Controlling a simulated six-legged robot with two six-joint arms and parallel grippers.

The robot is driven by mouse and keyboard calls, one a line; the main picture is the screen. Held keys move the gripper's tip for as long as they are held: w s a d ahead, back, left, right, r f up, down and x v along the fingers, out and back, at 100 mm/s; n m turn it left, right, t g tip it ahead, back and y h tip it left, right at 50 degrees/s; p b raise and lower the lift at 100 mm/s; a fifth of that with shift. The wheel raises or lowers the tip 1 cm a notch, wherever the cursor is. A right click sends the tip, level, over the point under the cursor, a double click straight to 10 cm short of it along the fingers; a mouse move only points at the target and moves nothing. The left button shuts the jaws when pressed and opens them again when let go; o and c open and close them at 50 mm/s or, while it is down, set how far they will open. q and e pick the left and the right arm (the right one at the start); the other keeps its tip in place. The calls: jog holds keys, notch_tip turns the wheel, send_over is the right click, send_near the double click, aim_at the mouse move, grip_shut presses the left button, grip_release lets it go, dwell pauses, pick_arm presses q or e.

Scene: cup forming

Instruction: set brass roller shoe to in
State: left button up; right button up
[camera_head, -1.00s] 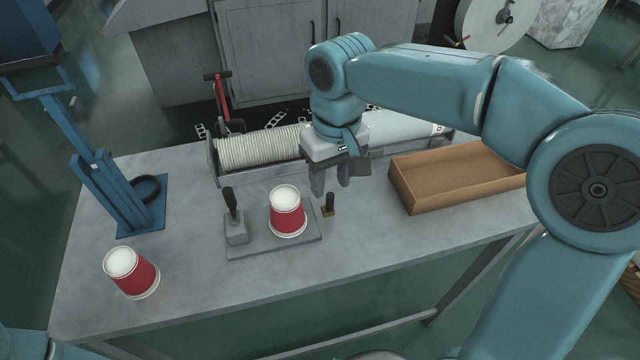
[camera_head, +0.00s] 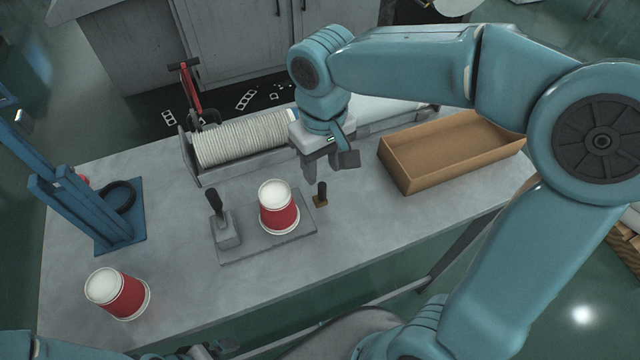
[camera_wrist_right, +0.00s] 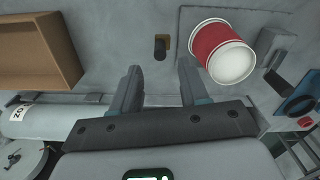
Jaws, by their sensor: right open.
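The brass roller shoe (camera_head: 321,199), a small brass block with a black knob, sits at the right edge of a grey base plate (camera_head: 255,248) on the table. It also shows in the right wrist view (camera_wrist_right: 161,46), ahead of the fingers. A red cup with a white top (camera_head: 279,212) stands on the plate left of it. My right gripper (camera_head: 327,165) is open and empty, behind and above the shoe, with a gap between them. What seems to be part of my left gripper (camera_head: 212,349) shows at the bottom edge, mostly cut off.
A black-handled lever block (camera_head: 226,230) stands on the plate's left side. Another red cup (camera_head: 121,295) is at the table's front left. A blue press (camera_head: 85,205) stands at left, a ribbed roll (camera_head: 243,139) behind, a brown open tray (camera_head: 450,160) at right.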

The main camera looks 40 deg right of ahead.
aim_at(321, 183)
notch_tip(321, 183, down, 6)
jog(key=shift+f, duration=0.25)
jog(key=shift+d+f, duration=0.1)
jog(key=shift+f, duration=0.4)
grip_shut()
